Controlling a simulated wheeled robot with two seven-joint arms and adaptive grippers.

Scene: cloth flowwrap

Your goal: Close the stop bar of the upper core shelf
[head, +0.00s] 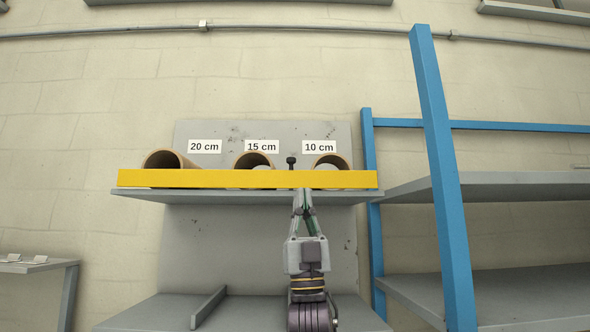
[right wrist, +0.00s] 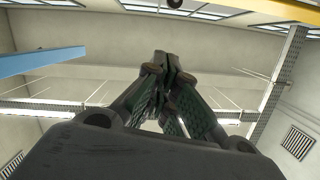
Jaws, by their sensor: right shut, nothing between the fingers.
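The yellow stop bar (head: 220,179) runs level across the front of the upper core shelf (head: 230,197), hiding the lower part of the cores. Its edge also shows at the top right of the right wrist view (right wrist: 285,10). Brown cores lie on the shelf under the labels 20 cm (head: 165,159), 15 cm (head: 250,160) and 10 cm (head: 332,160). My left gripper is not in view.
A blue-posted rack (head: 441,170) with grey shelves stands close on the right. A lower grey shelf (head: 150,312) with a divider (head: 208,306) lies below. A small side table (head: 38,266) is at far left. The space left of my right arm is clear.

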